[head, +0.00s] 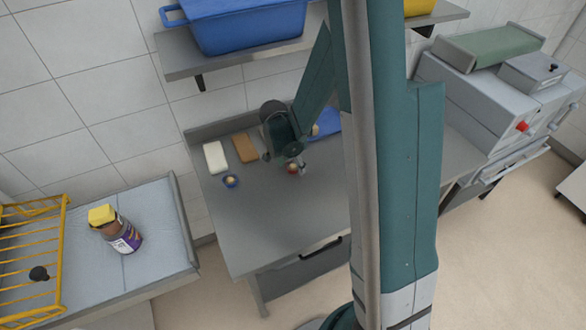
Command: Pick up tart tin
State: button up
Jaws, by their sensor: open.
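My gripper (296,164) is low over the grey worktable (275,215), near its middle, with its fingers open. A small round item (292,169), reddish with a pale part, shows at the fingertips. It is partly hidden by the gripper, and I cannot tell if they touch or if it is the tart tin. A small blue cup-like item (230,181) with a pale yellowish filling sits on the table to the left, apart from the gripper. No item is clearly recognisable as a tart tin at this size.
A white block (215,158) and a brown block (244,148) lie at the table's back left. A blue item (328,122) is partly hidden behind my arm. A shelf with a blue bin (250,25) hangs above. Bare tabletop lies in front of the gripper.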

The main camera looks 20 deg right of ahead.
aim_at(292, 169)
jog(key=c, duration=1)
jog(key=shift+o, duration=0.2)
jog(key=shift+r, duration=0.1)
notch_tip(292, 169, up, 10)
dwell(0.4)
dwell(0.5)
